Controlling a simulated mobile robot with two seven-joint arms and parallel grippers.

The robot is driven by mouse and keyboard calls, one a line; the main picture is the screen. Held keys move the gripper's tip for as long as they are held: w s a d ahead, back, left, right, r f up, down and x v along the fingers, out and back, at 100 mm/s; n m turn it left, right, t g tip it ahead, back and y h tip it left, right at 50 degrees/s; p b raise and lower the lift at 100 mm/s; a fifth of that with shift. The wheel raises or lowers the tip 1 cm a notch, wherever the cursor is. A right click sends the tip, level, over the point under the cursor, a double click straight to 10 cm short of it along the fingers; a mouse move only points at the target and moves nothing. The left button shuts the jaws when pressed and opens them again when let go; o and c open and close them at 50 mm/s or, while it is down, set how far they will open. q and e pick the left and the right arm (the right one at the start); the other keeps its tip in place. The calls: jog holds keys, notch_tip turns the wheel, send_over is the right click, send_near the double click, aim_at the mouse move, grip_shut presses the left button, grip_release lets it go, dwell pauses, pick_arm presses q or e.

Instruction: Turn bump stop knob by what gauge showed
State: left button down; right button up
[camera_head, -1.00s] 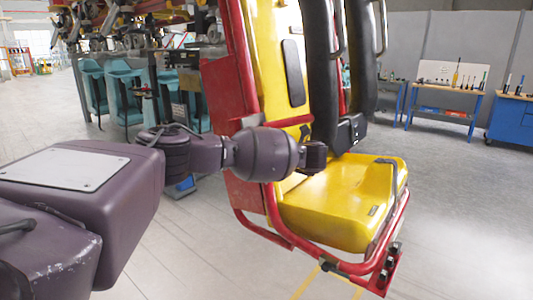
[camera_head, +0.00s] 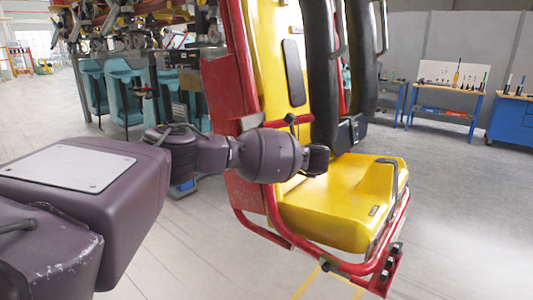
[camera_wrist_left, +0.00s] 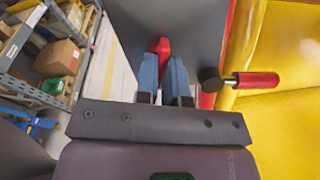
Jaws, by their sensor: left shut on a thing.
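A red knob-like part (camera_wrist_left: 161,46) shows between the two blue fingers of my left gripper (camera_wrist_left: 164,70) in the left wrist view. The gripper is shut on it, against a grey panel (camera_wrist_left: 180,20) beside the yellow seat. I cannot tell the part's full shape or its turn angle. In the head view my left arm reaches across to the side of the yellow coaster seat (camera_head: 345,205); its fingertips are hidden there. My right gripper is in neither view. No gauge is readable.
A black-headed part with a red grip (camera_wrist_left: 256,80) sticks out just right of the fingers. Red frame tubes (camera_head: 385,245) and black restraints (camera_head: 322,75) surround the seat. Shelves with boxes (camera_wrist_left: 60,58) stand at left in the wrist view. Workbenches (camera_head: 443,105) stand far right.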

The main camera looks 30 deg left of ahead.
pick_arm(q)
jog(key=shift+w+r+n+g+p, duration=0.1)
jog(key=shift+n+g+p, duration=0.45)
jog(key=shift+n, duration=3.8)
jog(key=shift+n+g+p, duration=0.25)
jog(key=shift+n+p, duration=0.45)
jog(key=shift+n, duration=3.65)
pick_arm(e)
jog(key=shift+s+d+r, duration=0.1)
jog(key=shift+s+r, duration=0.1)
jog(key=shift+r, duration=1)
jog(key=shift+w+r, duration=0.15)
